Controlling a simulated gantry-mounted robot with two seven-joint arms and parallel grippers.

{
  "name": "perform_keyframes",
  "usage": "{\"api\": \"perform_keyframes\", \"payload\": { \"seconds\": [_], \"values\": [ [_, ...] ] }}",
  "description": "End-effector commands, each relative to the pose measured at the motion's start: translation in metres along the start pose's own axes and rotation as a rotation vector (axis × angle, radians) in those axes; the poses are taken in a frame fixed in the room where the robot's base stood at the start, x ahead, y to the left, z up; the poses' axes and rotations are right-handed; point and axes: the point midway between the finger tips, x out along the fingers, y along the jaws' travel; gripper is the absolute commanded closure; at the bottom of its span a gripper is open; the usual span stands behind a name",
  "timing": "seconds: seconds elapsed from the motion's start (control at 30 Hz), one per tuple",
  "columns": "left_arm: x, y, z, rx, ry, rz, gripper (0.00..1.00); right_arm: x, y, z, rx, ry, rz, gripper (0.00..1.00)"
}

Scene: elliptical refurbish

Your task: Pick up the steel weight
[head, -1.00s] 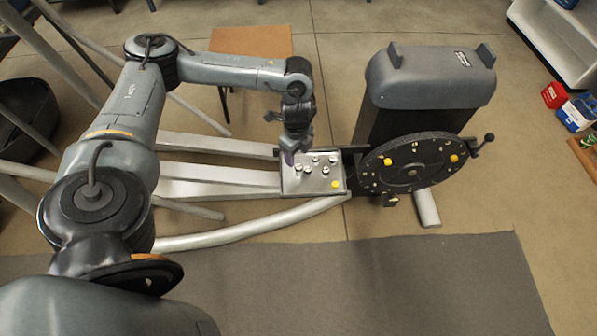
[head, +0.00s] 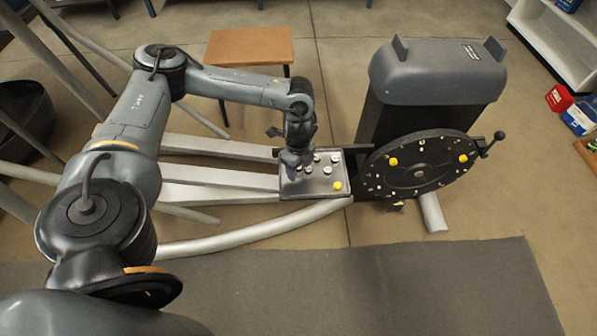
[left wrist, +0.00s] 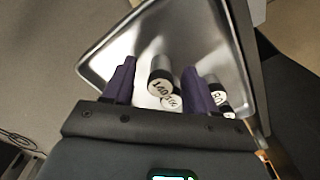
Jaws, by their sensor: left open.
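Several small steel weights with white tops stand in a shallow metal tray (head: 325,193) in the head view. My left gripper (head: 291,168) points down over the tray's left part and is open. In the left wrist view, its purple fingers (left wrist: 160,70) stand on either side of a steel weight (left wrist: 160,78), apart from it. That weight's top carries a number that looks like 140. A second weight (left wrist: 172,103) lies just below it in the picture, and one marked 80 (left wrist: 217,97) is beside the right finger. My right gripper is not in view.
A dark flywheel disc (head: 420,175) with yellow knobs stands right of the tray, before a grey housing (head: 435,75). A brown-topped stool (head: 250,45) is behind my arm. A grey mat (head: 400,285) lies in front.

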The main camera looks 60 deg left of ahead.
Motion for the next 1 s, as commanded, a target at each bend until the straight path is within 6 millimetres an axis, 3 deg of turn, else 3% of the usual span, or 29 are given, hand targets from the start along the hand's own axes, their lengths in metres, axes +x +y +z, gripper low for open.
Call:
{"api": "perform_keyframes", "payload": {
  "seconds": [0.13, 0.5, 1.0],
  "values": [
    [-0.0007, -0.0001, -0.0002, 0.0, 0.0, 0.0, 0.44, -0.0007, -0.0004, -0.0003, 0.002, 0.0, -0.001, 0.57],
    [-0.0006, 0.0, -0.0002, 0.0, 0.0, 0.0, 1.0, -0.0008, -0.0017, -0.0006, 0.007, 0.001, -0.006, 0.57],
    [-0.0091, -0.0003, -0.0004, 0.0, 0.001, -0.001, 1.0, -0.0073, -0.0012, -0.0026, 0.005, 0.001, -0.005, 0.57]
  ]
}}
